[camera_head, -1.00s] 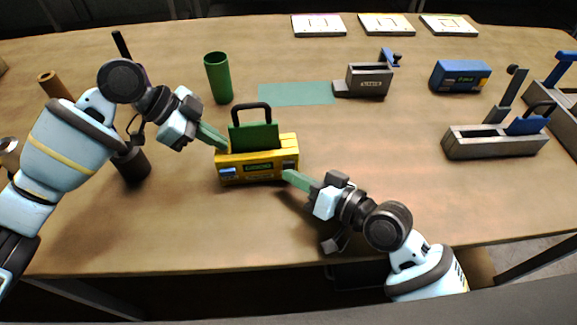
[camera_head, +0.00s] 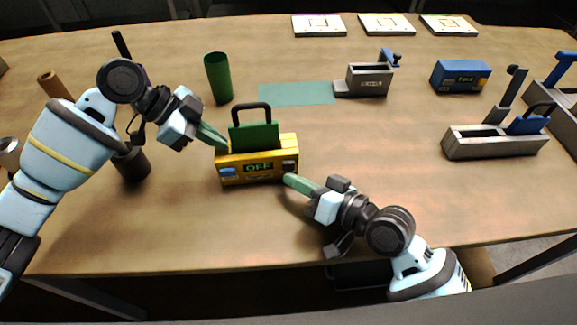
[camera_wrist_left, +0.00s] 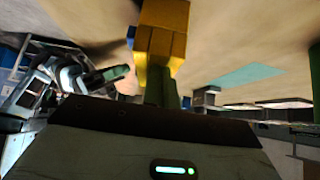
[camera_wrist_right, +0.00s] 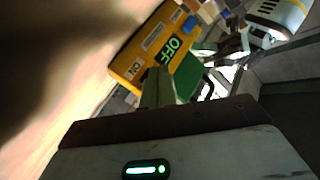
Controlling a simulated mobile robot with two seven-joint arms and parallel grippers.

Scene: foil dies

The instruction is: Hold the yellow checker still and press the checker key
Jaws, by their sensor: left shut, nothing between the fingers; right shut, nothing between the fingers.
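The yellow checker (camera_head: 258,178) stands upright on the table, with a green plate with a black handle (camera_head: 252,122) standing in its top. Its front display (camera_head: 258,168) reads OFF, and the same word shows in the right wrist view (camera_wrist_right: 173,48).
A green cup (camera_head: 218,78) stands behind the checker, and a teal mat (camera_head: 297,94) lies to its right. A grey box (camera_head: 369,80), a blue device (camera_head: 460,76) and a grey tray with a blue handle (camera_head: 494,142) stand further right. The table front is clear.

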